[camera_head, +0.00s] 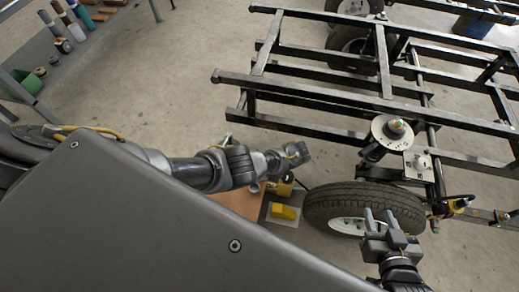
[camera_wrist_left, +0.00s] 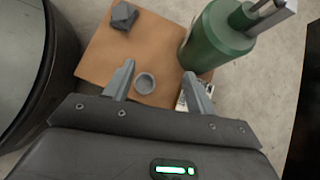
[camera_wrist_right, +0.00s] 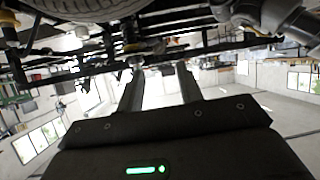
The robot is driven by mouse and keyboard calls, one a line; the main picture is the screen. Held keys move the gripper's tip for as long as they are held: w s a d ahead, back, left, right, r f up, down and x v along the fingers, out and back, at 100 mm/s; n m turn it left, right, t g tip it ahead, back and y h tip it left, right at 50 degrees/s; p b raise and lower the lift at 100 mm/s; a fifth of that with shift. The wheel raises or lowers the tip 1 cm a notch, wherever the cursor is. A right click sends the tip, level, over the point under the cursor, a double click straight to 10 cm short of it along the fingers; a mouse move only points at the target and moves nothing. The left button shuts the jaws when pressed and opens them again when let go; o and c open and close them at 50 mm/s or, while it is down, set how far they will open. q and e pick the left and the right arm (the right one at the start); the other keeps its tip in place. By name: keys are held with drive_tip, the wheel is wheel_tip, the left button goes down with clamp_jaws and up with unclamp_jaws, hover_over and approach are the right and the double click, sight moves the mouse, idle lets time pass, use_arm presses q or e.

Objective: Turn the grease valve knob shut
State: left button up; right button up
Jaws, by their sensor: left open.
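I cannot make out a grease valve knob for certain in any view. In the head view a pale plate (camera_head: 418,166) with a small round fitting sits on the black frame (camera_head: 330,105), near a pale disc (camera_head: 386,135) with a greenish top. My right gripper (camera_head: 379,211) is in front of the wheel (camera_head: 345,198), its two fingers apart and pointing up. In the right wrist view the gripper (camera_wrist_right: 158,68) holds nothing. My left gripper (camera_wrist_left: 158,70) is open and empty above a brown board, with a grey ring (camera_wrist_left: 145,83) and a green bottle (camera_wrist_left: 215,38) beyond its fingers.
The brown board (camera_wrist_left: 95,55) carries a dark nut-like piece (camera_wrist_left: 124,16). A yellow block (camera_head: 284,211) lies left of the wheel. A yellow-tipped fitting (camera_head: 460,204) is at the right. A grey bench (camera_head: 75,55) stands at far left. Open floor (camera_head: 170,70) lies between.

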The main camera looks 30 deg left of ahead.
use_arm(q)
drive_tip(key=shift+s+d+r+p, duration=0.25)
drive_tip(key=shift+s+p, duration=0.1)
drive_tip(key=shift+s, duration=0.1)
drive_tip(key=shift+s+d+r+p, duration=0.15)
drive_tip(key=shift+s+r+p, duration=0.05)
drive_tip(key=shift+s+p, duration=0.2)
use_arm(e)
drive_tip(key=s+d+f+m+g+h, duration=0.1)
drive_tip(key=s+d+f+g+h, duration=0.1)
drive_tip(key=s+d+f+g, duration=0.2)
drive_tip(key=shift+d+f+h, duration=0.3)
drive_tip(key=shift+f, duration=0.05)
drive_tip(key=shift+s, duration=0.1)
